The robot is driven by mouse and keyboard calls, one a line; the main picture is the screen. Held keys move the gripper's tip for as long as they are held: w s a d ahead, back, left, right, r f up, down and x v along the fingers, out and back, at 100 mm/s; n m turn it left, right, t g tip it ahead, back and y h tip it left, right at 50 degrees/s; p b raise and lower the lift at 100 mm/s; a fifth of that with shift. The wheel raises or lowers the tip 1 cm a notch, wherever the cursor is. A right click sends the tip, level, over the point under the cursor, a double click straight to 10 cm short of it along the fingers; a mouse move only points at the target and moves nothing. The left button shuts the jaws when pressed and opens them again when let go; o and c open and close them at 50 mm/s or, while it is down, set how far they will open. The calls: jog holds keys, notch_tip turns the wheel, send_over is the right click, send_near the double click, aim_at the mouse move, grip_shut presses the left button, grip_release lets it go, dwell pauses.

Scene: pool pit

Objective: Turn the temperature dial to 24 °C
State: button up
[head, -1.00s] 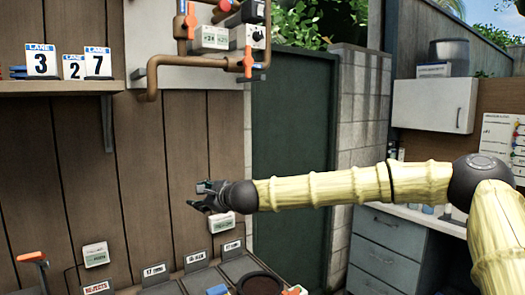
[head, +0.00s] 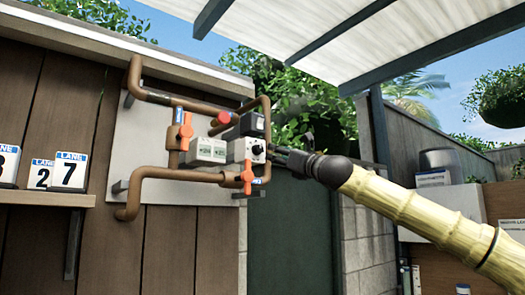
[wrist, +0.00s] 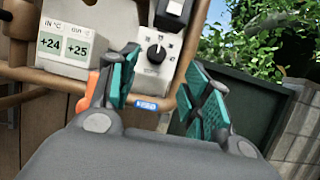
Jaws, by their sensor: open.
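The temperature dial (wrist: 155,54) is a black round knob on a white box (wrist: 153,73), with small marks around it. Its white pointer line looks to point roughly upward; the marks are too small to read. In the head view the dial (head: 257,150) sits on the pipe panel. My gripper (head: 277,153) is just right of the white box, raised to the dial's height. In the wrist view my gripper (wrist: 163,68) is open and empty, its teal-padded fingers on either side below the dial. The dial shows between them, apart from both.
A grey display box (wrist: 63,49) left of the dial reads +24 and +25. Copper pipes (head: 152,172) and orange valve handles (head: 247,177) surround the box. A black box (head: 251,124) sits just above the dial. A dark green door (head: 290,230) stands below right.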

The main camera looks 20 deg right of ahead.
aim_at(261, 148)
jog(key=p+x, duration=0.3)
jog(key=x, duration=0.5)
jog(key=shift+a, duration=0.1)
jog(key=shift+w+a+r+p, duration=0.1)
jog(key=shift+w+p, duration=0.05)
jog(key=shift+w, duration=0.2)
jog(key=shift+w+a+p, duration=0.15)
jog(key=shift+w, duration=0.25)
jog(key=shift+s, duration=0.1)
jog(key=c, duration=1)
